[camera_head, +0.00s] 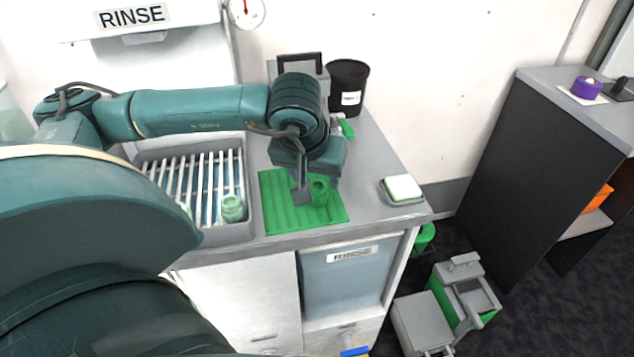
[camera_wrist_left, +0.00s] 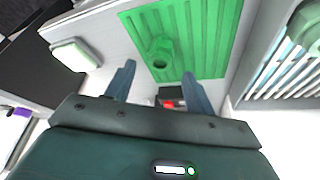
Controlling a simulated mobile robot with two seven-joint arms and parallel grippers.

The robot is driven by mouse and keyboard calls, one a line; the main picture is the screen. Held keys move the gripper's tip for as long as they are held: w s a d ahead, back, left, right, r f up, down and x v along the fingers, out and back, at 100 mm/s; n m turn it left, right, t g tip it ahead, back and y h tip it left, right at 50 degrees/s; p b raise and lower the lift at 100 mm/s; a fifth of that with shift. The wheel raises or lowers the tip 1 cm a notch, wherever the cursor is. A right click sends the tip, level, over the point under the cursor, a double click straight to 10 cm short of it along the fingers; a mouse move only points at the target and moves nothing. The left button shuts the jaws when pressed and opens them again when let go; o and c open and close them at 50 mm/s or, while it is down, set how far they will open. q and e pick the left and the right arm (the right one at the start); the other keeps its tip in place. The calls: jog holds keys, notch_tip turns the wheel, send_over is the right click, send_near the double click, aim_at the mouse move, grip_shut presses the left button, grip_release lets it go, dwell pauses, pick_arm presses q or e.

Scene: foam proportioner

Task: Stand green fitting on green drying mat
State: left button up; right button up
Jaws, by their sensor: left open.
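The green fitting (camera_head: 320,189) stands upright on the ribbed green drying mat (camera_head: 283,211) on the counter. In the left wrist view the fitting (camera_wrist_left: 160,50) shows near the middle of the mat (camera_wrist_left: 215,52), just beyond my fingers. My left gripper (camera_head: 303,190) reaches down over the mat close to the fitting. Its two fingers (camera_wrist_left: 160,80) are apart with nothing held between them. The fitting's far side and part of the mat are hidden by my gripper in the head view. My right gripper is not in view.
A sink with a white rack (camera_head: 195,180) lies left of the mat, holding another pale green fitting (camera_head: 232,207). A soap dish (camera_head: 402,190) sits at right. A black container (camera_head: 347,85) stands behind. The counter between mat and dish is clear.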

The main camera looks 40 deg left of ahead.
pick_arm(q)
jog(key=v, duration=0.7)
dwell(0.4)
